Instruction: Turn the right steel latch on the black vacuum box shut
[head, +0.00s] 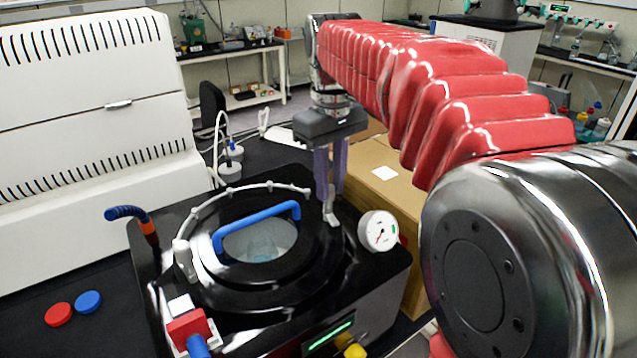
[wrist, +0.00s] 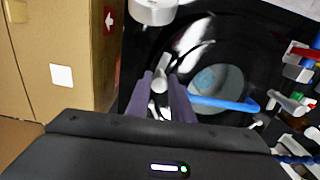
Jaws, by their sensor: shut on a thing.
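The black vacuum box (head: 375,275) stands on the dark bench, with a round lid that has a blue handle (head: 257,230) and a clear window. The right steel latch (head: 331,212) is at the lid's right rim; it also shows in the wrist view (wrist: 160,82). My gripper (head: 329,195) comes down from above with its fingers shut on this latch. In the wrist view my gripper (wrist: 162,100) has a finger on each side of the latch. The fingers hide part of it, and I cannot tell how far it is turned. Another latch (head: 184,258) is at the lid's left rim.
A white pressure gauge (head: 378,231) stands on the box just right of my gripper. A cardboard box (head: 385,190) is behind and to the right. A large white machine (head: 90,130) fills the left. Red (head: 58,314) and blue (head: 88,302) caps lie at the lower left.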

